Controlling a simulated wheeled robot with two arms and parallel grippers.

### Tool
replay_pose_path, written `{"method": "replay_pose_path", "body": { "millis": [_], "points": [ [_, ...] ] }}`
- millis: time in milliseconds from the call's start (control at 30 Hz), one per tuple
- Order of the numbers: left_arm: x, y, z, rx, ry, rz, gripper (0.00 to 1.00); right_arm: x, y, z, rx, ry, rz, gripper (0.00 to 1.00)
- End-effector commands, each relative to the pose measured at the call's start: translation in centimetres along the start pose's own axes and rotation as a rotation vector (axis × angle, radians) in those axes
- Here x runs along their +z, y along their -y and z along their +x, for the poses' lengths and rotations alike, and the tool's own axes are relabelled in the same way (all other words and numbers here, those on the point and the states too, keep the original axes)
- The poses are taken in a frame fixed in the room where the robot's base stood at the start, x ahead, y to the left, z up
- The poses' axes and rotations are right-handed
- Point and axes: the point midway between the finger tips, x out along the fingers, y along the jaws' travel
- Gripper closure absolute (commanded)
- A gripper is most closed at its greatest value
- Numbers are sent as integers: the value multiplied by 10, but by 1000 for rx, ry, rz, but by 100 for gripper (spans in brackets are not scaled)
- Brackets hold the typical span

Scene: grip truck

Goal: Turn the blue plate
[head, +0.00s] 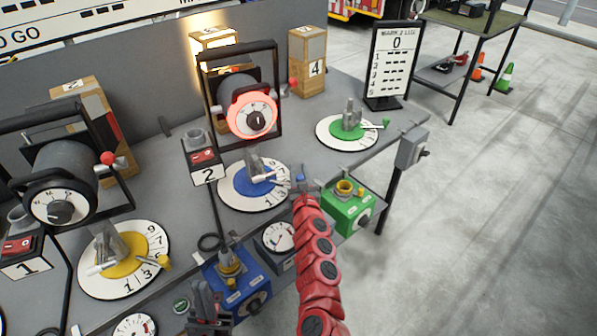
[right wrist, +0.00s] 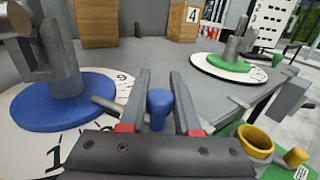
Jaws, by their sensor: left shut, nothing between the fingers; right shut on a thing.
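The blue plate (head: 240,195) is a round dial with a blue centre, a white numbered rim and a grey post with a lever. My right gripper (head: 299,184) reaches the plate's right edge. In the right wrist view its fingers (right wrist: 158,100) are shut on the plate's blue knob (right wrist: 160,100). My left gripper (head: 207,300) is shut and empty at the bottom, in front of the blue box.
A blue box (head: 236,279), a gauge (head: 278,237) and a green box (head: 346,206) stand along the front edge. The yellow plate (head: 122,256) is left, the green plate (head: 346,131) right. A lamp (head: 248,108) with a glowing red ring stands behind the blue plate.

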Motion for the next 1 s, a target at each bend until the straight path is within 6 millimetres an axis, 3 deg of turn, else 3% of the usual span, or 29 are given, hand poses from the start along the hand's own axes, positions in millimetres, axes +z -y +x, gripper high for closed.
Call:
{"method": "replay_pose_path", "body": {
  "millis": [500,533,667,1000],
  "points": [
    [0,0,-1,0,0,0,100,1,0,-1,-10,0,0,100],
    [0,0,-1,0,0,0,100,1,0,-1,-10,0,0,64],
    [0,0,-1,0,0,0,100,1,0,-1,-10,0,0,40],
    [0,0,0,0,0,0,100,0,0,-2,-10,0,1,39]
  ]
}}
